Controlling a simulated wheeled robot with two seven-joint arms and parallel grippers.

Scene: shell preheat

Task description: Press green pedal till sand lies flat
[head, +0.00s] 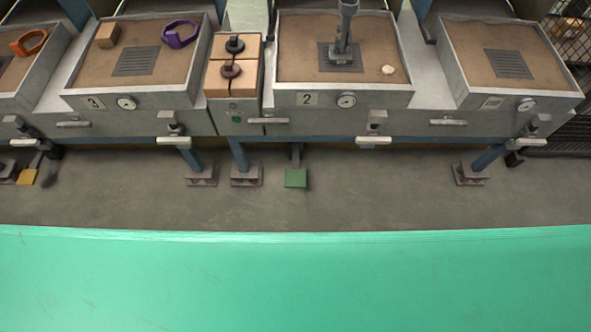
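The green pedal (296,178) sits low near the floor, below the middle sand bin marked 2, with nothing on it. The brown sand (300,34) in that bin (345,97) looks mostly level. A grey metal tool (342,35) stands upright on the grate in this bin, and a small pale lump (388,70) lies to its right. Neither of my grippers shows in the head view.
A bin marked 3 (127,101) holds a tan block (107,35) and a purple ring (180,34). A yellow pedal (27,177) is at far left.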

